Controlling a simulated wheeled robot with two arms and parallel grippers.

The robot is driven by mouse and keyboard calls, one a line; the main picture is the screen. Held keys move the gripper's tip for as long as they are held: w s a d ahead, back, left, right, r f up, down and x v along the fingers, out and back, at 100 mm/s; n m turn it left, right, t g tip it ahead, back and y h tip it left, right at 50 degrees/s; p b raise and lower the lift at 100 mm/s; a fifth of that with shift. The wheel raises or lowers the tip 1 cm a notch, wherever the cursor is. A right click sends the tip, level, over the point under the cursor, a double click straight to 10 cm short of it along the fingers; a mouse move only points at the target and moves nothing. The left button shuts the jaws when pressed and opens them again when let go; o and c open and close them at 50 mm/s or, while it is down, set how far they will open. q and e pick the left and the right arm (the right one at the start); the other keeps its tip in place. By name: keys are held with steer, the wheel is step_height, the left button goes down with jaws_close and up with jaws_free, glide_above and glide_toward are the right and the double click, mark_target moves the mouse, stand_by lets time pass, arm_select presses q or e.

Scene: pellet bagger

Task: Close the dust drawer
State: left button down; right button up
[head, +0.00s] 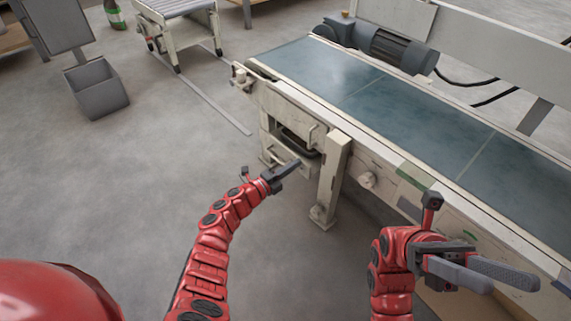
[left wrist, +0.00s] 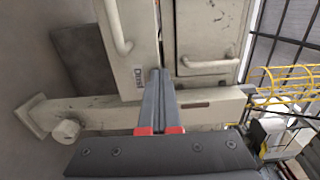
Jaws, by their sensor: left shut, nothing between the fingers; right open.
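The dust drawer (left wrist: 133,45) has a cream front with a bar handle and a dark label reading DUST, turned sideways in the left wrist view. Its front stands out from the cream panel beside it, with a dark gap between them. In the head view it is low under the conveyor's near left end, partly hidden by my left gripper (head: 292,167). That gripper is shut and empty. My right gripper (head: 505,276) is open and empty beside the conveyor's side.
A cream conveyor leg (head: 333,180) stands just right of my left gripper. Another cream panel with a handle (left wrist: 205,62) adjoins the drawer. The blue-grey belt (head: 370,95) runs above. A grey bin (head: 98,90) stands far left; the floor between is clear.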

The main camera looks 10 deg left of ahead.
arm_select(q)
steer(key=b+x, duration=0.1)
steer(key=x, duration=0.2)
steer(key=shift+d, duration=0.1)
steer(key=shift+w+d, duration=0.1)
steer(key=shift+w, duration=0.05)
arm_select(e)
steer(key=s+d+n+t+h, duration=0.2)
steer(key=s+t, duration=0.1)
steer(key=s+d+r+n+t+h, duration=0.1)
steer(key=t+h, duration=0.1)
steer(key=shift+s+d+n, duration=0.25)
steer(key=shift+s+n, duration=0.05)
